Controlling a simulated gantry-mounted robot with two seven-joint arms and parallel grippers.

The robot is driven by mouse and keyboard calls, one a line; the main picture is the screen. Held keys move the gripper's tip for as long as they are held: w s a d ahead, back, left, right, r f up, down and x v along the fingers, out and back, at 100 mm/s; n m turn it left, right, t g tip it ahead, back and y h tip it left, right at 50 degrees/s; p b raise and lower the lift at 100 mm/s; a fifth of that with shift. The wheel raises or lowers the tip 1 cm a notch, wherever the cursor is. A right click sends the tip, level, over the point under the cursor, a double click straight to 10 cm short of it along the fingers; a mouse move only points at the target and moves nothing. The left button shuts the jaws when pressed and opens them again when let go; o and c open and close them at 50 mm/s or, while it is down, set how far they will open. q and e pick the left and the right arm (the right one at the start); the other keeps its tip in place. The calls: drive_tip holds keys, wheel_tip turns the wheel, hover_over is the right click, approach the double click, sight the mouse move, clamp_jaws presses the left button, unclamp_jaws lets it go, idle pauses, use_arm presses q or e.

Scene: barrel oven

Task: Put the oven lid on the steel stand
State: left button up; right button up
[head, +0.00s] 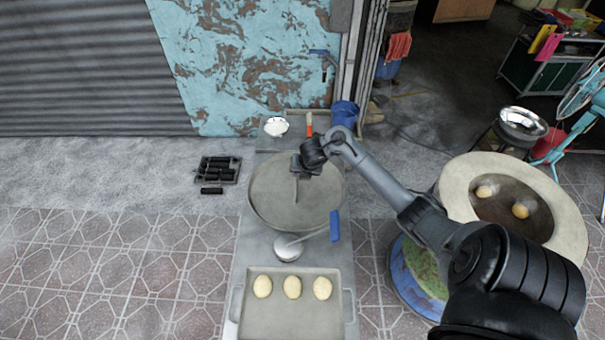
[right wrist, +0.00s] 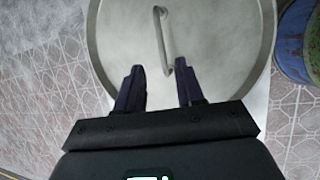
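The oven lid (head: 270,205), a large round grey metal disc with a bar handle, lies flat on the long grey steel stand (head: 252,250), its left rim near or past the stand's edge. My right gripper (head: 299,172) is over the lid near the handle. In the right wrist view the gripper (right wrist: 159,76) is open and empty, and the handle (right wrist: 162,38) extends away from the fingertips, its near end between them in the picture. I cannot tell whether they touch. The barrel oven (head: 452,190) at the right is uncovered. My left gripper is not in view.
A tray (head: 292,325) with several dough balls, a ladle (head: 289,249) and a blue-handled tool (head: 335,226) are at the near part of the stand. A white bowl (head: 276,126) and brush (head: 309,124) are at its far end. Two dough pieces (head: 520,210) show inside the oven.

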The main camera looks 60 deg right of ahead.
drive_tip(key=s+a+f+m, duration=0.1)
drive_tip(key=s+a+m, duration=0.1)
drive_tip(key=a, duration=0.4)
drive_tip(key=s+a+f+m, duration=0.1)
drive_tip(key=s+a+m, duration=0.1)
drive_tip(key=a, duration=0.5)
drive_tip(key=s+a+f+m, duration=0.2)
drive_tip(key=a+m, duration=0.2)
drive_tip(key=a, duration=0.3)
drive_tip(key=shift+s+m+t, duration=0.3)
drive_tip(key=s+a+r+m+y, duration=0.1)
drive_tip(key=s+a+r+m, duration=0.2)
drive_tip(key=s+a+m, duration=0.3)
drive_tip(key=s+a+r+m+g+y, duration=0.1)
drive_tip(key=s+a+r+m+y, duration=0.1)
drive_tip(key=s+a+m, duration=0.4)
drive_tip(key=s+a+r, duration=0.1)
drive_tip(key=a, duration=0.2)
drive_tip(key=shift+r+m, duration=0.3)
drive_tip(key=shift+m, duration=0.1)
